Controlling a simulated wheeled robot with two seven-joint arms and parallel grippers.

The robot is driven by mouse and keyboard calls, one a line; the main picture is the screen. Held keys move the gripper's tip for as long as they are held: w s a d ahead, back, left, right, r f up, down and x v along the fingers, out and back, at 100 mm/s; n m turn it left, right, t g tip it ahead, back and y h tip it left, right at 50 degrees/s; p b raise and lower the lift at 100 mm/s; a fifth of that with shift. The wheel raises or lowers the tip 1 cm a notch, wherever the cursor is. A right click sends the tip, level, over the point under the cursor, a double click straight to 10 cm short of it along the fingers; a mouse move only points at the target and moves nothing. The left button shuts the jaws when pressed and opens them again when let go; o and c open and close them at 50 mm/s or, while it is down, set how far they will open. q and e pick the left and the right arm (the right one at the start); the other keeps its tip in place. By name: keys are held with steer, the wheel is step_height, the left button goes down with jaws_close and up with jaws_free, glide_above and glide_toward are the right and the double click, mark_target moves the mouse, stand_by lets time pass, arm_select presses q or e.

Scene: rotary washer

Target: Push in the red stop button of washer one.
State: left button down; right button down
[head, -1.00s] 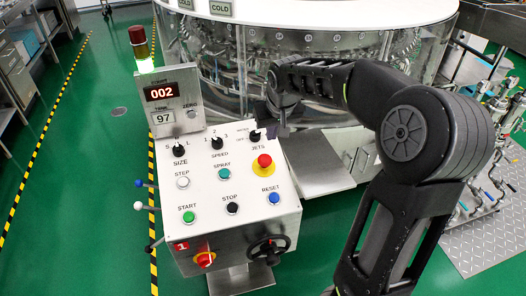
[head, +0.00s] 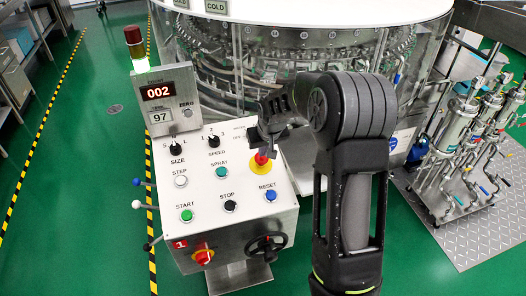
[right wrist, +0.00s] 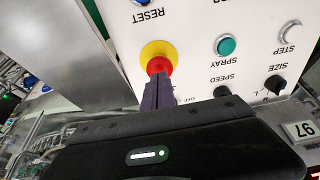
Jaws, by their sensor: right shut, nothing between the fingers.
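The red stop button (head: 261,159) is a red mushroom head on a yellow round plate, at the upper right of washer one's white sloped control panel (head: 203,217). My right gripper (head: 267,148) is shut and empty, with its fingertips right at the button and partly covering it. In the right wrist view the red button (right wrist: 159,65) sits just beyond the closed fingertips (right wrist: 157,84). I cannot tell whether they touch it. My left gripper is not in view.
A black STOP button (head: 230,206), a blue RESET button (head: 270,195) and a teal SPRAY button (head: 222,172) are nearby. The display box (head: 167,99) reads 002 and 97. A black handwheel (head: 268,247) is on the panel's front. The glass-walled washer (head: 410,70) stands behind.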

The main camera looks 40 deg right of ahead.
mark_target(262, 158)
steer(key=shift+x, duration=1)
steer(key=shift+s, duration=0.1)
steer(key=shift+f, duration=0.15)
steer(key=shift+f+b, duration=0.95)
steer(key=shift+b, duration=0.05)
steer(key=shift+f, duration=0.1)
steer(key=shift+r, duration=0.25)
